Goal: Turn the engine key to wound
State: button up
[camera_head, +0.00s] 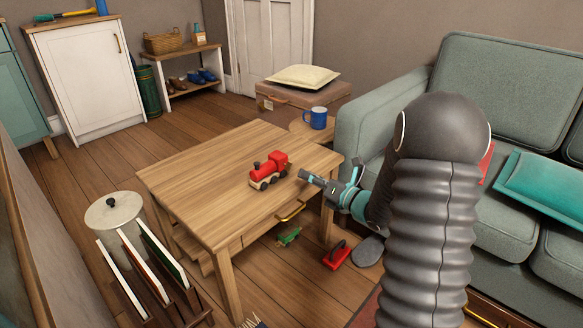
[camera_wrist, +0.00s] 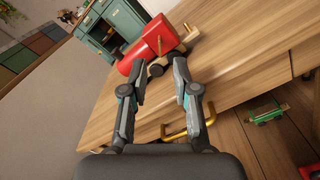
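The red toy engine (camera_head: 268,169) stands upright on the wooden table, with dark wheels and a pale base. In the wrist view the engine (camera_wrist: 146,50) lies just beyond my fingertips. My gripper (camera_head: 305,176) is at the table's right edge, pointing at the engine from the right, with a small gap in the head view. In the wrist view my gripper (camera_wrist: 160,68) has its two fingers apart, with nothing clearly held. A small dark round part shows near the left fingertip. I cannot tell whether it is the key or a wheel.
The table (camera_head: 205,165) is otherwise bare. A drawer with a brass handle (camera_wrist: 188,130) is below my gripper. A green toy (camera_head: 289,237) and a red toy (camera_head: 337,256) lie below. A blue mug (camera_head: 315,118) stands behind; a sofa (camera_head: 380,118) is at right.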

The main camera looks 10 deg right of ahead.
aim_at(288, 166)
jog(key=x, duration=0.7)
grip_shut()
